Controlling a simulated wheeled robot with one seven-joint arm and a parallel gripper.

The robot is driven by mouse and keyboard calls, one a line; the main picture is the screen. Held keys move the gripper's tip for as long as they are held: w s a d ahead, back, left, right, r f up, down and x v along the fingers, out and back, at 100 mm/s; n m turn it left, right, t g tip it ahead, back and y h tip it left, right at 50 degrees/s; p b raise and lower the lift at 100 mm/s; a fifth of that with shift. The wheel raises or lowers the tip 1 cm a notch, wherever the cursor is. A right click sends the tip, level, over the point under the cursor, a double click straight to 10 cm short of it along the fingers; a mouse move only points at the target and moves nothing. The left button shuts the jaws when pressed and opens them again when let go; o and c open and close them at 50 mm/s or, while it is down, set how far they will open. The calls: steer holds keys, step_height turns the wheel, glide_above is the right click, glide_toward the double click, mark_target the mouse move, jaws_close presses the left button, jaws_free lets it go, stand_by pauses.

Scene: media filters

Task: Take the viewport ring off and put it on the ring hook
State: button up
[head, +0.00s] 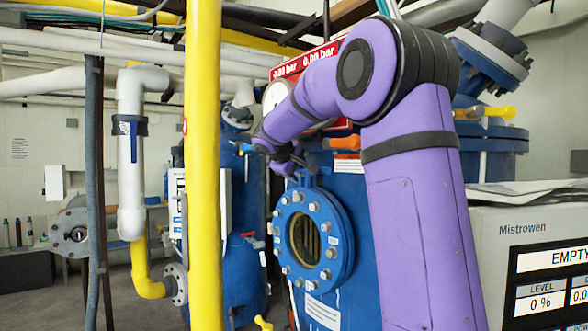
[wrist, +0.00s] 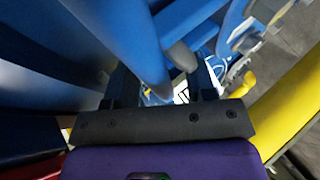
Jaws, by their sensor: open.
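The viewport ring (head: 288,217) is a blue bolted flange on the front of a blue tank. It stands upright around a round, dark window opening, with several bolts about its face. My gripper (head: 287,163) is above the ring, near the tank's upper front, partly hidden by my purple arm. In the wrist view my gripper (wrist: 165,82) is open, with its two dark fingers apart. A blue bar and a grey rounded end show between or beyond the fingers. I cannot tell whether they touch. I cannot make out the ring hook in either view.
A yellow vertical pipe (head: 203,170) stands left of the ring. An orange-handled valve (head: 345,143) is just above it. A grey cabinet (head: 500,235) with readouts fills the right. Another blue tank (head: 240,270) stands behind the yellow pipe.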

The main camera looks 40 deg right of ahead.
jaws_close()
stand_by(1.3)
steer(key=c, duration=0.7)
jaws_free()
steer(key=shift+r, duration=0.1)
jaws_close()
steer(key=shift+a, duration=0.85)
stand_by(0.3)
steer(key=shift+o, duration=0.2)
jaws_free()
jaws_close()
